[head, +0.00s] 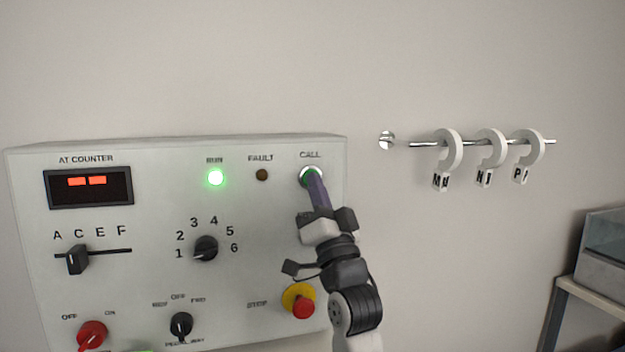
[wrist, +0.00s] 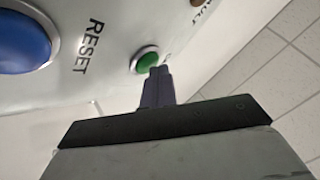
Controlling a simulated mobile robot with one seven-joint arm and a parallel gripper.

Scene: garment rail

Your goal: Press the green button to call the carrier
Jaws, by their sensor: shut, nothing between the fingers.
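The green button (wrist: 147,58) sits in a pale ring on the control panel. In the head view the green CALL button (head: 303,171) is at the panel's upper right, mostly covered by my fingers. My gripper (head: 313,176) is shut and empty, with its purple fingertips over the button. In the wrist view the tips of my gripper (wrist: 160,70) overlap the button's lower right edge. I cannot tell whether they touch it or whether it is pushed in.
The grey panel (head: 130,225) carries a lit green RUN lamp (head: 216,177), a dark FAULT lamp (head: 262,175), a red stop button (head: 303,307) on yellow, and a rotary knob (head: 205,248). A rail (head: 470,143) with white tagged hooks is at right. A blue RESET button (wrist: 22,42) shows in the wrist view.

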